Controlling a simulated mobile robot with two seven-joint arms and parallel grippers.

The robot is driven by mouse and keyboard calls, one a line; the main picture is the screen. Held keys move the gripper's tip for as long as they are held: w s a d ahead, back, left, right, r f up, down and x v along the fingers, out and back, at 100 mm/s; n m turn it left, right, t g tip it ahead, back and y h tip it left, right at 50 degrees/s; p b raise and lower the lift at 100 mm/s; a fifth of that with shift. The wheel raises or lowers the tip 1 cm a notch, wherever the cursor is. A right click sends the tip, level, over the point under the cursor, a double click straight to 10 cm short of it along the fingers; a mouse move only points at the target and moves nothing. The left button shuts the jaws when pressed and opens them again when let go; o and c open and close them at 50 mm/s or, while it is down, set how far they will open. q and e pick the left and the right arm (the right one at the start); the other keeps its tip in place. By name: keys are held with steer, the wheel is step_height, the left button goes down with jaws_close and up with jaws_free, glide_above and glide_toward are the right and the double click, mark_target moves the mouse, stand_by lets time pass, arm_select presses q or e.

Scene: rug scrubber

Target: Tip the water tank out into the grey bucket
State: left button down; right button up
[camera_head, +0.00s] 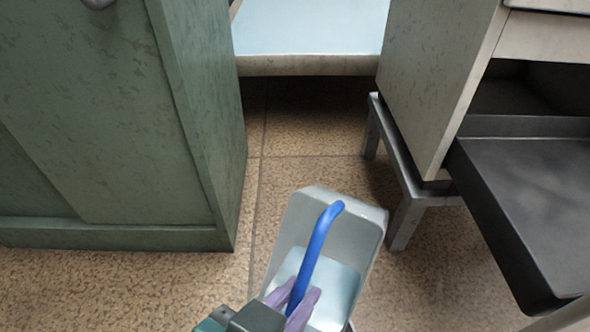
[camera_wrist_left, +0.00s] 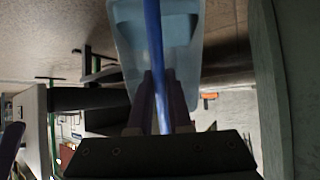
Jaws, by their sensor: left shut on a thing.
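The water tank (camera_head: 337,218) is a pale, see-through box with a blue handle (camera_head: 318,245). It is at the bottom centre of the head view, above the speckled floor, with light blue water (camera_head: 335,284) in its lower part. My left gripper (camera_head: 299,297) has purple fingers shut on the blue handle. The left wrist view shows the tank (camera_wrist_left: 125,45) beyond the fingers, with the handle (camera_wrist_left: 153,40) running between them. I cannot make out a grey bucket in either view.
A green cabinet (camera_head: 110,120) stands at the left. A pale cabinet (camera_head: 432,80) on a grey metal stand (camera_head: 402,226) is at the right, with a dark grey tray-like surface (camera_head: 530,190) beside it. Tiled floor (camera_head: 275,170) lies open between them. A pale blue surface (camera_head: 310,25) is at the back.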

arm_select(q)
steer(key=shift+s+a+f+t+h+b, duration=0.35)
steer(key=shift+s+t+b, duration=0.3)
steer(key=shift+b, duration=1.2)
steer(key=shift+s+a+f+t+h+b, duration=0.2)
steer(key=shift+s+f+t+h+b, duration=0.2)
steer(key=shift+b, duration=1.3)
steer(key=shift+s+a+f+t+h+b, duration=0.2)
steer(key=shift+s+f+t+b, duration=0.2)
steer(key=shift+b, duration=1.25)
steer(key=shift+s+a+f+t+h+b, duration=0.25)
steer(key=shift+t+b, duration=0.3)
steer(key=shift+b, duration=0.4)
steer(key=shift+s+a+f+b, duration=0.1)
steer(key=shift+s+f+b, duration=0.05)
steer(key=shift+f+b, duration=0.15)
steer(key=shift+s+a+f+t+h, duration=0.1)
steer(key=shift+s+a+t+h, duration=0.25)
steer(key=shift+t, duration=0.25)
steer(key=s+t, duration=0.1)
steer(key=s+a+f+t+h, duration=0.1)
steer(key=shift+s+f+t+h, duration=0.15)
steer(key=shift+f+t+h, duration=0.1)
steer(key=shift+t, duration=0.15)
steer(key=shift+s+a, duration=0.1)
